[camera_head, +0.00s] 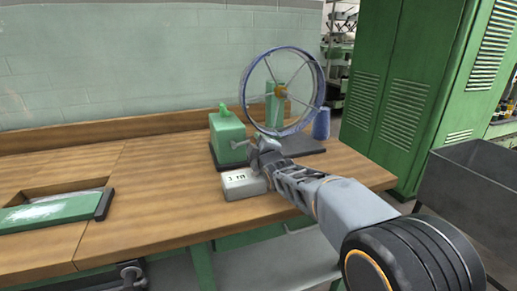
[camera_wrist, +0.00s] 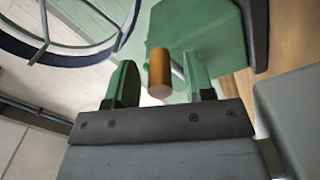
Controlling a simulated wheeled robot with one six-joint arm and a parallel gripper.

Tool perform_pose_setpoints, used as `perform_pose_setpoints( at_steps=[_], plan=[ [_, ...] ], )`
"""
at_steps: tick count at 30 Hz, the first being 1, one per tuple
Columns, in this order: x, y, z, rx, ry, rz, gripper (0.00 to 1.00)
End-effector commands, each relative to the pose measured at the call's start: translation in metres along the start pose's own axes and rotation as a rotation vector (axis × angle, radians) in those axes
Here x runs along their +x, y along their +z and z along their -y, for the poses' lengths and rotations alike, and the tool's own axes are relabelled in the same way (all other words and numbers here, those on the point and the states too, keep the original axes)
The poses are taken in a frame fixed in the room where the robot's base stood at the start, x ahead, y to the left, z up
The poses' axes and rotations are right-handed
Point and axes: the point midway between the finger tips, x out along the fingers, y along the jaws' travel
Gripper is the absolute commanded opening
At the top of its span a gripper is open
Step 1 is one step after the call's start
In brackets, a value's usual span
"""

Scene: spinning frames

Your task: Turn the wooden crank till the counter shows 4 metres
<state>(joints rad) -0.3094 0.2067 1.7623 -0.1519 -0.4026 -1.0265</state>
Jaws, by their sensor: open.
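The spinning frame has a large blue-rimmed wheel (camera_head: 318,88) with thin spokes, beside a green box (camera_head: 228,140). The wheel's rim also shows at the upper left of the wrist view (camera_wrist: 70,60). The white counter (camera_head: 243,184) lies in front of the box; its small display seems to start with a 3, but the rest is hard to read. My gripper (camera_head: 266,149) is open by the frame. In the wrist view, the crank's wooden handle (camera_wrist: 159,73) stands between my two spread fingers (camera_wrist: 160,82), with gaps visible on both sides. The handle is hidden in the head view.
A blue spool (camera_head: 321,124) stands right of the wheel. The wooden bench (camera_head: 150,165) is clear left of the counter, up to a green-and-white board (camera_head: 55,211) in a recess. Tall green cabinets (camera_head: 400,95) and a grey bin (camera_head: 475,190) are at the right.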

Motion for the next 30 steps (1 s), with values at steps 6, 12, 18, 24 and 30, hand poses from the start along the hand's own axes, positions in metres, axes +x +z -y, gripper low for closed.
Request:
perform_pose_setpoints(
  at_steps=[6, 12, 18, 24, 30],
  plan=[
    [-0.026, 0.000, -0.001, 0.000, 0.002, -0.001, 0.48],
    [-0.068, -0.001, -0.001, -0.001, 0.003, -0.001, 0.48],
    [-0.105, -0.001, -0.001, 0.000, 0.004, -0.001, 0.48],
    [-0.128, 0.000, -0.001, 0.000, 0.002, 0.000, 0.48],
    [-0.137, 0.000, 0.000, 0.000, 0.001, 0.001, 0.48]
  ],
)
